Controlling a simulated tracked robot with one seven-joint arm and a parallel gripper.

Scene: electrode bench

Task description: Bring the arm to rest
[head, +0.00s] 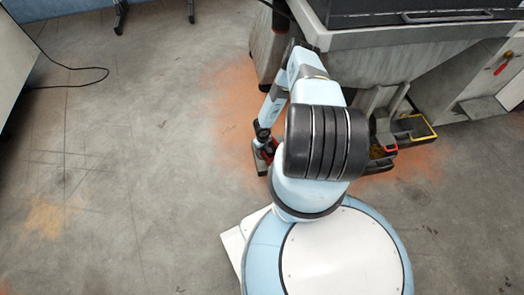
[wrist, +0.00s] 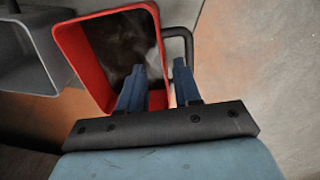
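My arm reaches out from my base in the head view, bends near the bench and comes down to my gripper (head: 264,147) close to the floor. In the wrist view my gripper (wrist: 159,68) has its two blue-grey fingers apart, with a clear gap between them. A red-rimmed open container (wrist: 73,50) lies just beyond the fingers. The left finger overlaps its opening, and the right finger is beside its right wall, by a dark handle (wrist: 188,45). I cannot tell whether either finger touches it.
A grey bin (wrist: 45,62) stands left of the red container. In the head view, a grey bench (head: 400,38) stands at upper right, with a yellow-rimmed bin (head: 421,138) below it. A black cable (head: 85,83) lies at upper left. The left floor is mostly clear.

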